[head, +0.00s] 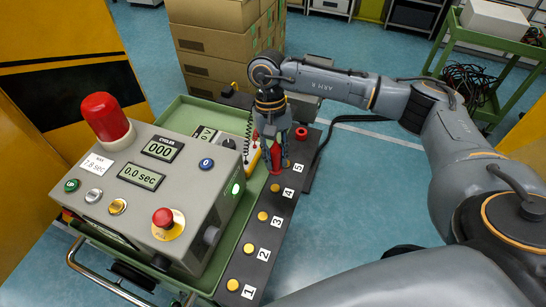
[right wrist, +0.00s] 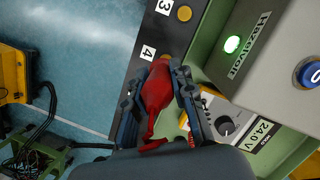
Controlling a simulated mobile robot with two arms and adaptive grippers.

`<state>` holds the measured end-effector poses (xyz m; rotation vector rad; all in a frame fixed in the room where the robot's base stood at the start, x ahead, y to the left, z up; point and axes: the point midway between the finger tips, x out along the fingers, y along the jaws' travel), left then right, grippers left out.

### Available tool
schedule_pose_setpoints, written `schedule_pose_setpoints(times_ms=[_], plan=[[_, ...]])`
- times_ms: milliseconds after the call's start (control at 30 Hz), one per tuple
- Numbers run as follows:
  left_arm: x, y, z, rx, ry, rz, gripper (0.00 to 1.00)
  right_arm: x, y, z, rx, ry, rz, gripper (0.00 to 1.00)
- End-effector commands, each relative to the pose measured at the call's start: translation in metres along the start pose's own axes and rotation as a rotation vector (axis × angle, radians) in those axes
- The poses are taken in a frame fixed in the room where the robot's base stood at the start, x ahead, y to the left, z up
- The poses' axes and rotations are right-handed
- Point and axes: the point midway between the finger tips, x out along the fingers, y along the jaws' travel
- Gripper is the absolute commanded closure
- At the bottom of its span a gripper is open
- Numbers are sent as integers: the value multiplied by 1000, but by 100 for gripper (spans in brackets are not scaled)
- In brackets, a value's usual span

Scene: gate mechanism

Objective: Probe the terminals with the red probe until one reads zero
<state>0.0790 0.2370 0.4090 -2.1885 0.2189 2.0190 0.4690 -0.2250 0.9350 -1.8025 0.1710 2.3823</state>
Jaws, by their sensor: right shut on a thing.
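My right gripper (head: 274,160) is shut on the red probe (right wrist: 155,88) and holds it over the dark terminal strip (head: 238,270), near labels 4 and 5. Yellow round terminals run along the strip; terminal 1 (head: 233,285), terminal 2 (head: 248,248), terminal 3 (head: 262,216) and terminal 4 (head: 275,188) show. Terminal 5 is hidden by the gripper. In the right wrist view the probe's far end is beside label 4 (right wrist: 148,52); I cannot tell whether it touches a terminal. The meter (right wrist: 235,120), marked 24.0 V, is partly hidden. My left gripper is not in view.
The grey control box (head: 190,205) has a display reading 000, another reading 0.0 sec, a lit green lamp (right wrist: 232,44) and a red beacon (head: 104,116). It stands on a green cart (head: 181,102). Cardboard boxes (head: 215,45) stand behind. Floor right of the strip is clear.

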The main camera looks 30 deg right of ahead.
Motion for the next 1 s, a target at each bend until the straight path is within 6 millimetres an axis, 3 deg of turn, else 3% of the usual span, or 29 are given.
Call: schedule_pose_setpoints(times_ms=[200,533,600,1000], plan=[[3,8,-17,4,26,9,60,10,0,-3,1,-2,0,100],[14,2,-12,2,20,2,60,43,0,-12,1,-3,0,100],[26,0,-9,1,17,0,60,52,0,-15,1,0,0,100],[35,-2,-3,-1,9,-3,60,58,0,-17,1,0,0,100]])
